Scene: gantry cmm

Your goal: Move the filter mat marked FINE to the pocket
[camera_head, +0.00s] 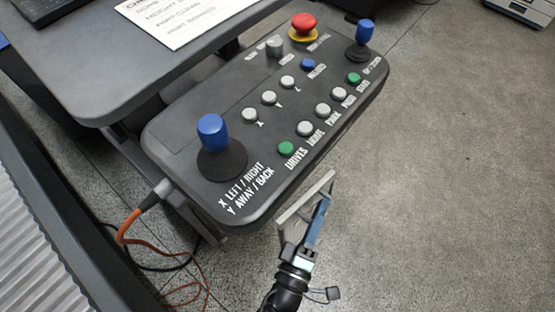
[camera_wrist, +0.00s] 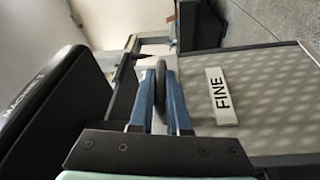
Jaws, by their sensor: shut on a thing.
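The filter mat marked FINE (camera_wrist: 265,90) shows large at the right in the wrist view, a pale spotted panel with a dark edge. Its white label (camera_wrist: 221,96) reads FINE. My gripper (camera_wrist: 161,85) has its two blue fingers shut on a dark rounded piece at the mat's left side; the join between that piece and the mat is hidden. In the head view my gripper (camera_head: 318,213) hangs over the floor just off the console's near edge. A thin light-grey frame shows beside its fingers, seen nearly edge-on. I cannot make out the pocket in either view.
The dark control console (camera_head: 225,95), with blue-topped joysticks, several buttons and a red emergency stop (camera_head: 303,24), lies close beyond my gripper. A dark desk (camera_head: 95,60) stands upper left. An orange cable (camera_head: 130,232) hangs below the console. The floor (camera_head: 460,180) at right is clear.

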